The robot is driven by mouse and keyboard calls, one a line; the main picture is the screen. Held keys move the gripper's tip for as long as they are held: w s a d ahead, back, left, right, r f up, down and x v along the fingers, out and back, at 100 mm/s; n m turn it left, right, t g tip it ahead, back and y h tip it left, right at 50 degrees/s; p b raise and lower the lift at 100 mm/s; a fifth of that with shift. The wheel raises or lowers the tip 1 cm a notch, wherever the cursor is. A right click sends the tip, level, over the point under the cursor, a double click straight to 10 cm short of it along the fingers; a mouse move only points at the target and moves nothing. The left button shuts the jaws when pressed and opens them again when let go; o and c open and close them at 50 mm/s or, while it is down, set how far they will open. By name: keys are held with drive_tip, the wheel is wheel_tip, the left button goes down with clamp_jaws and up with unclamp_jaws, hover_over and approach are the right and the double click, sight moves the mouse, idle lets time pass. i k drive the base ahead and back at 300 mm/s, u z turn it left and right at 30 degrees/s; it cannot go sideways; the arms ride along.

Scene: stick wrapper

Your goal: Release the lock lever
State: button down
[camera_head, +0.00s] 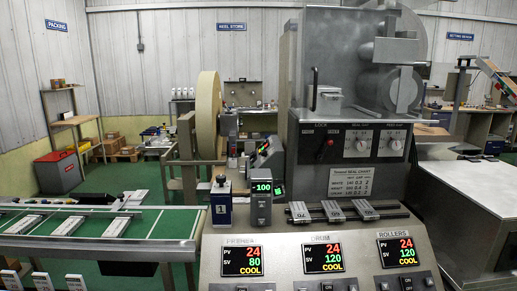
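A panel on the grey metal machine (345,100) carries the label LOCK at its left. Below this label sits a small dark lever with a red part (329,143); it is too small to tell its position. A thin black upright handle (315,88) stands above the label, beside a pale block (328,99). I cannot tell which of these two is the lock lever. My gripper is not in view.
A sloped console (320,240) with several lit displays fills the front. A green conveyor (100,222) is at left, a large cream reel (208,115) behind. A bare pale surface (470,205) is at right.

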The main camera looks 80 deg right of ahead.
sight(319, 157)
drive_tip(key=u, duration=0.6)
drive_tip(key=k, duration=0.95)
drive_tip(key=z, duration=0.9)
